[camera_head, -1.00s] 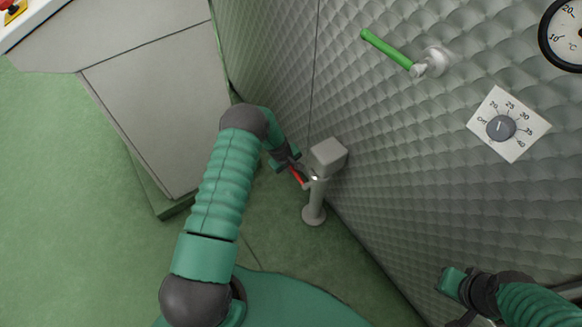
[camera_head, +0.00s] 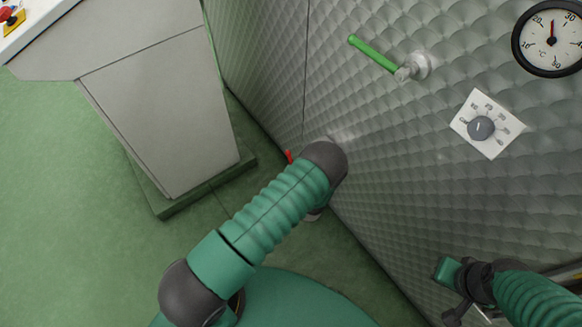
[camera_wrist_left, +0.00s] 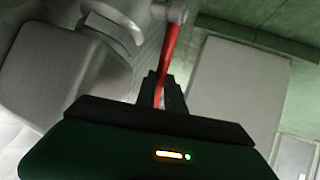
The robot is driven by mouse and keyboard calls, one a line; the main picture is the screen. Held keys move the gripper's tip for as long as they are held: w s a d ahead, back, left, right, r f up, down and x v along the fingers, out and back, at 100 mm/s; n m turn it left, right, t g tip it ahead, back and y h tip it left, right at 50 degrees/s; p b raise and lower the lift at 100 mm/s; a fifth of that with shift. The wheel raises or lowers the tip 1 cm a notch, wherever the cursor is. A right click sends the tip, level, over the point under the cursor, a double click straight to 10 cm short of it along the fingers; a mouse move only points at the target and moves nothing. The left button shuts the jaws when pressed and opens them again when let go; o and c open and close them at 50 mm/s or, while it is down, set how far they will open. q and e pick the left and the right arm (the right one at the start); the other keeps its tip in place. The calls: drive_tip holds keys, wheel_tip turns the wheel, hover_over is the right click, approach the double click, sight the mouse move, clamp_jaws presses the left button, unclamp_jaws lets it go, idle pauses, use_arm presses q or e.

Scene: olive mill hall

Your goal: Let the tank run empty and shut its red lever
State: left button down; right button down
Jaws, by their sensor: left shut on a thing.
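The tank's quilted metal wall (camera_head: 400,170) fills the right of the head view. Low beside it, a small red end of the lever (camera_head: 289,156) shows past my left arm. The wrist view shows the red lever (camera_wrist_left: 171,45) running up to a grey valve fitting (camera_wrist_left: 168,12). My left gripper (camera_wrist_left: 164,88) is shut on the lever in that view; in the head view my arm hides it and most of the outlet. My right gripper (camera_head: 452,290) is at the lower right, apart from the lever; its jaws are unclear. No liquid flow is visible.
A green-handled valve (camera_head: 374,53), a dial plate (camera_head: 481,127) and a round thermometer (camera_head: 551,40) are on the tank wall. A grey cabinet (camera_head: 160,110) with a red button (camera_head: 5,14) stands at left. Green floor (camera_head: 60,200) is clear beyond it.

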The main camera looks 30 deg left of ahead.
use_arm(q)
drive_tip(key=shift+s+d+f+m+t+y+b, duration=0.15)
drive_tip(key=shift+s+d+t+y+b, duration=0.3)
drive_tip(key=shift+d+y+b, duration=0.5)
drive_tip(key=shift+s+d+m+t+y+b, duration=0.3)
drive_tip(key=shift+d+t+y+b, duration=0.3)
drive_tip(key=shift+b, duration=0.7)
drive_tip(key=shift+s+d+f+m+t+y+b, duration=0.15)
drive_tip(key=shift+s+d+t+y+b, duration=0.25)
drive_tip(key=shift+d+y+b, duration=0.55)
drive_tip(key=shift+a+r, duration=0.15)
drive_tip(key=shift+a, duration=0.1)
drive_tip(key=c, duration=1.4)
unclamp_jaws()
drive_tip(key=shift+w, duration=0.15)
drive_tip(key=shift+c, duration=0.2)
drive_tip(key=shift+r, duration=0.15)
